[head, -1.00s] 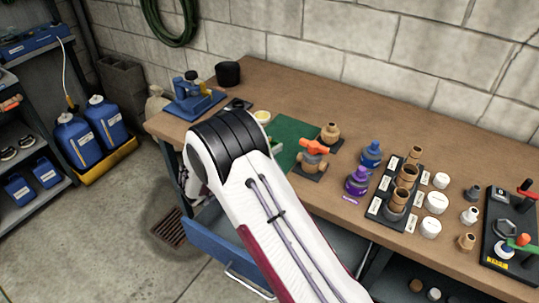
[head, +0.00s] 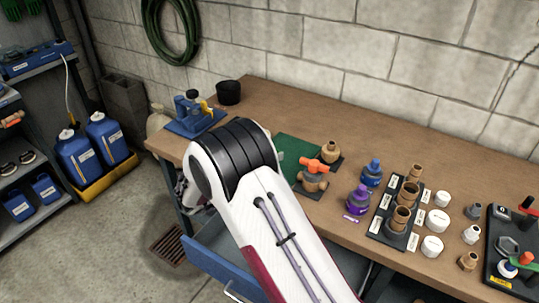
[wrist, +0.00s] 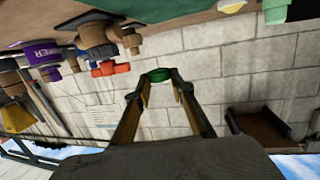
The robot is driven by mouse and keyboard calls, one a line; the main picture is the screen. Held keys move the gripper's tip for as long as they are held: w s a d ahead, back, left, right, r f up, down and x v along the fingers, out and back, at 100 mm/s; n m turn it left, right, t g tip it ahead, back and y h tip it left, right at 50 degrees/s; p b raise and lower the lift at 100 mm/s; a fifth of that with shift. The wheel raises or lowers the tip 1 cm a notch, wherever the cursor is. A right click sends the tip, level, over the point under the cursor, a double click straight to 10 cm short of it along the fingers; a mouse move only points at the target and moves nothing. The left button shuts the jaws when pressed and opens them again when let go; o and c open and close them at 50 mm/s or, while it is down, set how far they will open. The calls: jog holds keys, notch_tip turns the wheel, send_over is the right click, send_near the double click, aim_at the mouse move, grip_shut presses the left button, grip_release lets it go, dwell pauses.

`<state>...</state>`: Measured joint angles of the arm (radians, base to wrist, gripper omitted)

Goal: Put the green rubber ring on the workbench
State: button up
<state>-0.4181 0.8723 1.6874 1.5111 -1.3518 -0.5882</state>
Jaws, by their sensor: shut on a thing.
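The green rubber ring (wrist: 160,75) shows in the wrist view between the fingertips of my gripper (wrist: 163,86). My gripper is shut on it and holds it clear of any surface in that view. The workbench (head: 300,112) runs along the block wall in the head view, with a brown top. Its top also shows along the upper edge of the wrist view, which looks upside down. In the head view my arm's black-banded elbow and white link hide the ring and most of my gripper.
A green mat (head: 290,147) lies behind an orange-handled valve (head: 315,172). A blue vise (head: 193,115) and black cup (head: 228,92) stand at the left end. Purple and blue bottles, brown fittings and white caps crowd the right. An open blue drawer (head: 215,265) juts out front.

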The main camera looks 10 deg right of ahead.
jog(key=shift+w+a+r+n+t+y, duration=1.05)
jog(key=shift+a+n+t+y, duration=2.4)
jog(key=shift+n+y, duration=1.75)
jog(key=s+d+r+y, duration=0.3)
jog(key=s+d, duration=0.4)
jog(key=shift+r+n, duration=0.15)
jog(key=shift+n, duration=0.25)
jog(key=shift+d, duration=0.2)
